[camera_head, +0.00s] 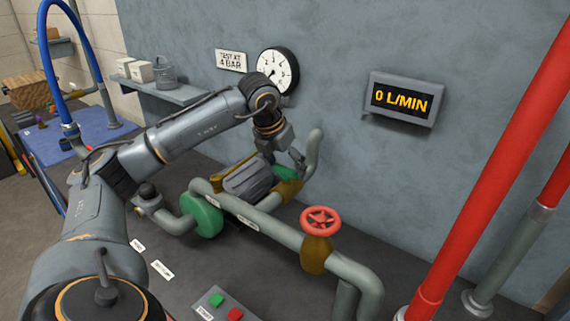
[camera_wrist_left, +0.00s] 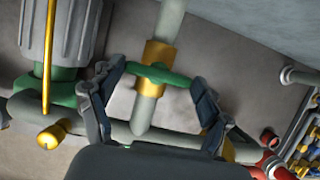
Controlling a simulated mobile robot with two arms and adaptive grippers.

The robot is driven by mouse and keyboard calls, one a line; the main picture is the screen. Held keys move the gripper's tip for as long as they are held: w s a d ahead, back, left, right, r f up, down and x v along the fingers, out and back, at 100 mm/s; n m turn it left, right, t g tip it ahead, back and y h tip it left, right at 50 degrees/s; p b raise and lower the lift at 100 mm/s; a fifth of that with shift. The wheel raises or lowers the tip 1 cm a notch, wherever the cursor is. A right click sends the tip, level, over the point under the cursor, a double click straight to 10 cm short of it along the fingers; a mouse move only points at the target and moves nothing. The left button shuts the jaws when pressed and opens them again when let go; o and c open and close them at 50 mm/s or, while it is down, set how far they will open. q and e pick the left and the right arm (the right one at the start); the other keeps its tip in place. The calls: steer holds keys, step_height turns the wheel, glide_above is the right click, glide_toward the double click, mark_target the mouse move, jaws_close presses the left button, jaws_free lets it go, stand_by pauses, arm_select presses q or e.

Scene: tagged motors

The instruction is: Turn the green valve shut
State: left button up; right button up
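The green valve (camera_head: 286,173) sits on a brass body on the pipe near the wall. In the left wrist view its green bar handle (camera_wrist_left: 160,74) lies across the brass collar (camera_wrist_left: 154,56). My left gripper (camera_head: 288,158) is just above the valve in the head view. In the left wrist view my left gripper (camera_wrist_left: 158,72) has its fingers wide apart, one near each end of the handle. I cannot tell whether they touch it. My right gripper is not in view.
A red handwheel (camera_head: 320,221) stands on the nearer pipe. A grey motor (camera_head: 247,178) and green pump (camera_head: 203,215) are close by. A display (camera_head: 402,99) reads 0 L/MIN beside a gauge (camera_head: 277,70). Red pipes (camera_head: 500,150) stand at right; a button box (camera_head: 223,303) is in front.

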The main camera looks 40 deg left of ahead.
arm_select(q)
steer(key=o, duration=0.4)
steer(key=shift+f, duration=0.1)
steer(key=shift+o, duration=0.2)
steer(key=v, duration=1.2)
steer(key=shift+w, duration=0.1)
